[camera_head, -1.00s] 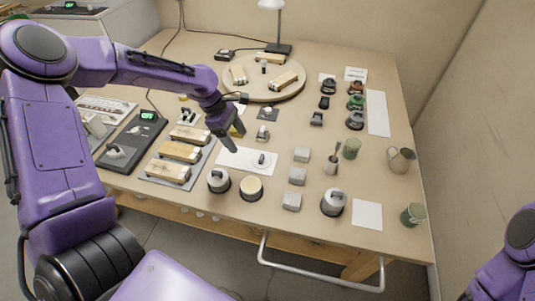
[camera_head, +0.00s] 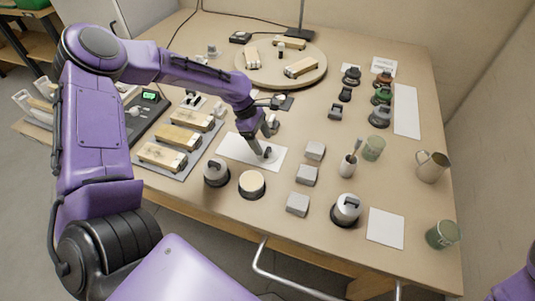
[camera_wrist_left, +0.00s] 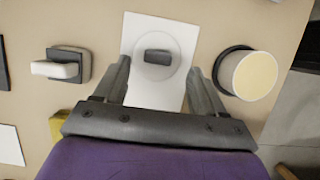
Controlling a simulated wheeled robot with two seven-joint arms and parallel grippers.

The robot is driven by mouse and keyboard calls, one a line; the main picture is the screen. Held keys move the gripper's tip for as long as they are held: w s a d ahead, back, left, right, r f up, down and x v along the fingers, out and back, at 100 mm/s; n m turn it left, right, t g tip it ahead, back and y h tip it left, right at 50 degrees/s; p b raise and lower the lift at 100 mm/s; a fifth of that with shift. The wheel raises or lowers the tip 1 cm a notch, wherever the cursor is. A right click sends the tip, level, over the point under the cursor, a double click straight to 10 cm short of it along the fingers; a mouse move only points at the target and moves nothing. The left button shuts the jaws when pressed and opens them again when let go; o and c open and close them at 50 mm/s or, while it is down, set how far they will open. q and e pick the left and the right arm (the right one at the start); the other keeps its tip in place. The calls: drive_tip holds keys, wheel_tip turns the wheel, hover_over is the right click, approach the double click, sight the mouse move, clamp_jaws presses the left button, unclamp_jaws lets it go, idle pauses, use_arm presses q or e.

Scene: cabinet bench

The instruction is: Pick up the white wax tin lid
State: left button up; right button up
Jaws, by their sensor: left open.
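The white wax tin lid, a pale disc with a dark grey grip on top, lies flat on a white sheet (camera_head: 235,149). In the wrist view the lid (camera_wrist_left: 158,72) is between my open left fingers, with the sheet (camera_wrist_left: 150,95) under it. In the head view my left gripper (camera_head: 266,140) points down over the lid (camera_head: 268,155) and partly hides it. The left gripper (camera_wrist_left: 160,68) is open and holds nothing. I cannot tell whether its fingertips touch the sheet. An open tin with cream wax (camera_head: 252,184) stands nearby; it also shows in the wrist view (camera_wrist_left: 254,76). My right gripper is out of view.
A grey lidded tin (camera_head: 216,172) stands left of the wax tin. Several grey blocks (camera_head: 307,175) stand to the right, with another lidded tin (camera_head: 346,208) beyond. Wooden brushes (camera_head: 162,157) lie on a grey mat at left. A round board (camera_head: 267,82) is at the back.

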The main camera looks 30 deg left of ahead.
sight(267, 150)
use_arm(q)
drive_tip(key=x, duration=0.3)
drive_tip(key=shift+w+f, duration=0.25)
drive_tip(key=shift+f, duration=0.15)
drive_tip(key=shift+s+d, duration=0.1)
drive_tip(key=c, duration=1.1)
